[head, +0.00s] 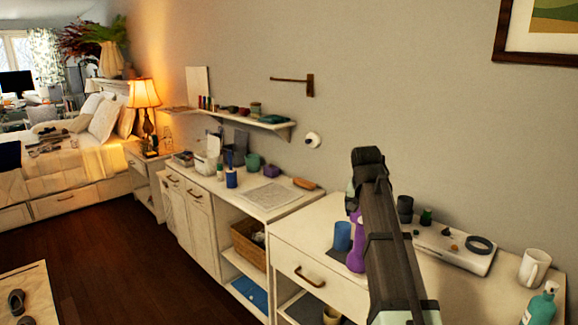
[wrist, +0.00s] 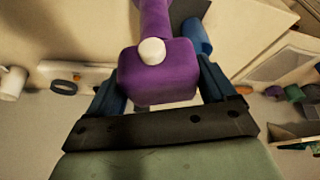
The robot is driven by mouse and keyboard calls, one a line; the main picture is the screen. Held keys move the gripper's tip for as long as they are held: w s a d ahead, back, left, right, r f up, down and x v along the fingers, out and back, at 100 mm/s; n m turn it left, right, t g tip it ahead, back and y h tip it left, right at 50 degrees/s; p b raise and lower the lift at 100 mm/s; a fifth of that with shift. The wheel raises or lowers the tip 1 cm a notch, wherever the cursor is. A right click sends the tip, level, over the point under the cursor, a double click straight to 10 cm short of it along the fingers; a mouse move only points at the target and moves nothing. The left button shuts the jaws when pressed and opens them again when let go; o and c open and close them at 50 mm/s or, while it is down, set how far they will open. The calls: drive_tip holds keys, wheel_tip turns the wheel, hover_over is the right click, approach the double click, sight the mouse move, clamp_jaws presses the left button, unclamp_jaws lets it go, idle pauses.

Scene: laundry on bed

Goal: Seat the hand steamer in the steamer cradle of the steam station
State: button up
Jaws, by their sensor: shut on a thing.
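The hand steamer appears to be the purple object (head: 356,258), with a slim upper part and wider base, near the front left of the right-hand cabinet top. In the wrist view the purple body (wrist: 160,78) with a white knob fills the middle, between the blue fingers of my gripper (wrist: 158,82), which is shut on it. My dark arm hides much of the gripper in the head view. The steam station seems to be the white slab (head: 440,246) behind and right, carrying a black ring (head: 480,244) and small dark parts. I cannot tell which part is the cradle.
A blue cup (head: 342,237) stands close beside the purple object. A white mug (head: 534,267) and a teal bottle (head: 541,305) stand to the right of the slab. A lower cabinet (head: 245,190) with several items is at left.

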drive_tip(key=s+a+f+n+y, duration=0.1)
drive_tip(key=s+a+f+n, duration=0.25)
drive_tip(key=a, duration=0.55)
drive_tip(key=s+d+f, duration=0.2)
drive_tip(key=s+f, duration=0.2)
drive_tip(key=f, duration=0.5)
drive_tip(key=s+d+f+n, duration=0.1)
drive_tip(key=s+f, duration=0.2)
drive_tip(key=f, duration=0.6)
drive_tip(key=shift+s+d+t+y, duration=0.3)
drive_tip(key=shift+s+d+y, duration=0.1)
